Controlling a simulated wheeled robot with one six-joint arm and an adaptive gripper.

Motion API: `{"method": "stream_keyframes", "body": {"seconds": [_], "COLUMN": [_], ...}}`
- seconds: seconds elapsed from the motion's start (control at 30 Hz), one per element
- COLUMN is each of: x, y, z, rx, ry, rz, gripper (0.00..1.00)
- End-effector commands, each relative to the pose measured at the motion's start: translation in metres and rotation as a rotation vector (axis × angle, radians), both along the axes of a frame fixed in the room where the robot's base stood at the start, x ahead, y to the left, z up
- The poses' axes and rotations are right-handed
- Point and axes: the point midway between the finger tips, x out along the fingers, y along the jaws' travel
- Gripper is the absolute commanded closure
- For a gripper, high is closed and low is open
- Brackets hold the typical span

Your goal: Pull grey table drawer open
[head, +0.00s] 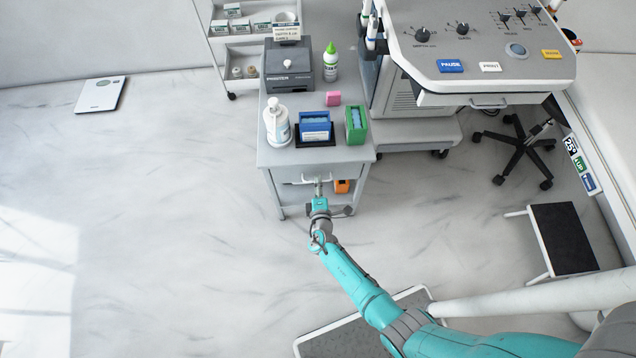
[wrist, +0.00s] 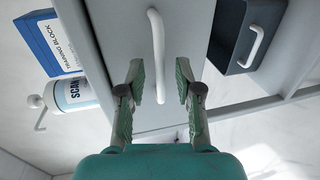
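The grey table (head: 270,152) stands in the middle of the head view, with its drawer front (head: 289,175) facing me. The drawer looks shut; my gripper partly hides it in the head view. In the wrist view the pale drawer front (wrist: 195,22) fills the upper middle, with a white bar handle (wrist: 156,50) on it. My gripper (wrist: 160,72) is open, with one finger on each side of the handle's near end. Gaps show between the handle and both fingers. In the head view my gripper (head: 318,186) is at the drawer front.
On the tabletop stand a white bottle (head: 277,122), a blue box (head: 315,127), a green box (head: 356,125) and a pink block (head: 333,98). An orange item (head: 342,186) shows below the top. A dark box with a white handle (wrist: 240,38) is beside the drawer.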

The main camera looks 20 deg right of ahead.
Motion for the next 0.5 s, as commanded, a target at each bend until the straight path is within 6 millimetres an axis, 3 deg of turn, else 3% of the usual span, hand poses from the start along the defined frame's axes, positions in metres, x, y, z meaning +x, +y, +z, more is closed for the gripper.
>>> {"method": "stream_keyframes", "body": {"seconds": [0.4, 0.5], "x": [0.0065, 0.0064], "y": [-0.0022, -0.0022], "z": [-0.0017, -0.0016], "rx": [0.001, 0.001], "ry": [0.001, 0.001], "rz": [0.001, 0.001], "gripper": [0.66, 0.88]}}
